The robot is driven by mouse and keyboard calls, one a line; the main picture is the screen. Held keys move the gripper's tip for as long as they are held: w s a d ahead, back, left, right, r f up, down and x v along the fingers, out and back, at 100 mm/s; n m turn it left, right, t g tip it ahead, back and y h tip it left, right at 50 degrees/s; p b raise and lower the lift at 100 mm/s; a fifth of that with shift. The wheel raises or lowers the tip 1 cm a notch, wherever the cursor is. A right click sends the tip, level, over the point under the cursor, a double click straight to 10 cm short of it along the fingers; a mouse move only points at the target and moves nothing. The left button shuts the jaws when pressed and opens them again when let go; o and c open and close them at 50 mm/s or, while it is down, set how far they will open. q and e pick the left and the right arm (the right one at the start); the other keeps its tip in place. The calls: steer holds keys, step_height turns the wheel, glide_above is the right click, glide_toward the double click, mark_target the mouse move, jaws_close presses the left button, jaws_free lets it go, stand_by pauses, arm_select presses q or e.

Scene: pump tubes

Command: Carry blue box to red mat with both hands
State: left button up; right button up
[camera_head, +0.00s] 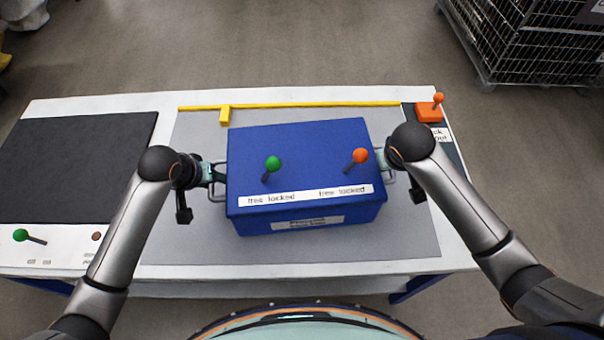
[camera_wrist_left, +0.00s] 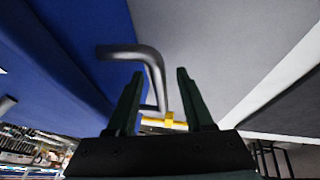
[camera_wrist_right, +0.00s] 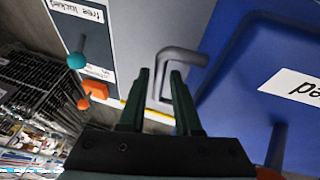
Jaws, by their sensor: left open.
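The blue box (camera_head: 300,165) stands on the grey mat of the white table. Its lid carries a green-knobbed lever (camera_head: 273,163) and an orange-knobbed lever (camera_head: 361,156), each behind a "free locked" label. My left gripper (camera_head: 218,174) is open at the left handle (camera_wrist_left: 135,52); the bar lies around and between its fingers in the left wrist view. My right gripper (camera_wrist_right: 160,72) is at the right handle (camera_wrist_right: 182,56), with a bar between its closer-spaced fingers; whether they press on it I cannot tell. No red mat shows.
A dark mat (camera_head: 75,165) lies at the left, with another green-knobbed lever (camera_head: 22,235) in front. A yellow strip (camera_head: 300,104) runs behind the box. An orange lever block (camera_head: 430,110) sits at the back right. A wire cage cart (camera_head: 530,50) stands beyond the table.

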arm_select(q)
steer(key=shift+x, duration=1.05)
arm_select(e)
steer(key=shift+x, duration=1.05)
arm_select(q)
steer(key=shift+c, duration=0.2)
arm_select(e)
steer(key=shift+c, duration=0.2)
arm_select(q)
steer(key=c, duration=0.4)
arm_select(e)
steer(key=c, duration=0.4)
arm_select(q)
jaws_close()
arm_select(e)
jaws_close()
arm_select(q)
steer(key=shift+w+r, duration=0.1)
steer(key=shift+r, duration=0.1)
arm_select(e)
steer(key=shift+w+r, duration=0.15)
steer(key=shift+r, duration=0.05)
